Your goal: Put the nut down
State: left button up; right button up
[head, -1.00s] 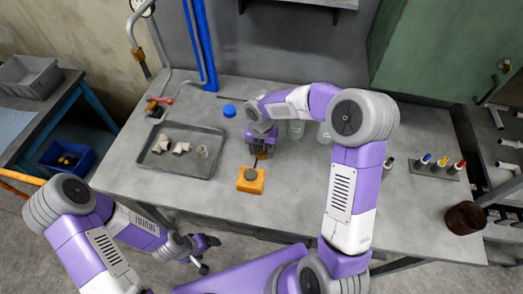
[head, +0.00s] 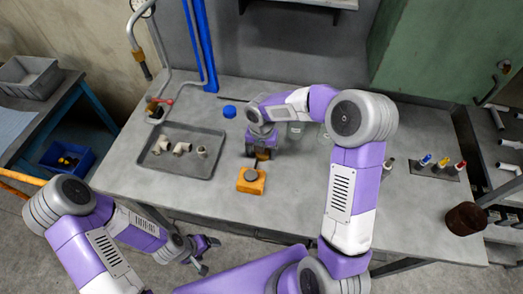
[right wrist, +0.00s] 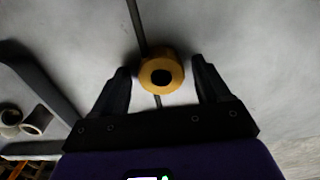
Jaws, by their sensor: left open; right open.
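The nut (right wrist: 160,75) is a brass-yellow ring with a dark hole, seen in the right wrist view between the two fingertips, with a gap on each side. My right gripper (right wrist: 162,85) is open around it. In the head view my right gripper (head: 262,154) points down over the table behind the orange block, and the nut is mostly hidden there. Whether the nut rests fully on the table is hard to tell. My left gripper (head: 206,243) is open and empty in front of the table's front edge.
A grey tray (head: 196,169) with several pale pipe fittings lies to the left. A blue cap (head: 229,111) and clear jars (head: 295,130) stand behind. A brown pot (head: 465,218) is far right.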

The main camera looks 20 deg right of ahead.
notch_tip(320, 180, up, 13)
jog(key=p, duration=0.3)
jog(key=shift+p, duration=0.4)
